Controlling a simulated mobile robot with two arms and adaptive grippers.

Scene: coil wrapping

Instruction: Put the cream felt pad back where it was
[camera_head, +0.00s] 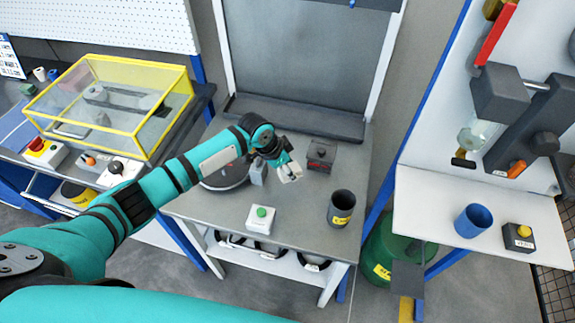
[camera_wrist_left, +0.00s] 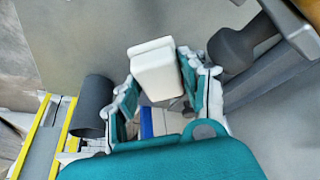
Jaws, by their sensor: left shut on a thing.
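My left gripper (camera_head: 290,173) is over the middle table, left of the dark cup and in front of the dark box. In the left wrist view the left gripper (camera_wrist_left: 160,90) has its fingers on either side of a pale, block-shaped cream felt pad (camera_wrist_left: 154,70), and it is shut on it. In the head view the pad is too small to make out clearly between the fingers. My right gripper is not in view.
The grey table (camera_head: 215,210) carries a dark cup (camera_head: 341,207), a green-button box (camera_head: 260,218), a dark box (camera_head: 320,155) and a round dark disc (camera_head: 225,178) partly behind my arm. A yellow-framed clear case (camera_head: 110,105) stands left. A blue cup (camera_head: 474,220) stands right.

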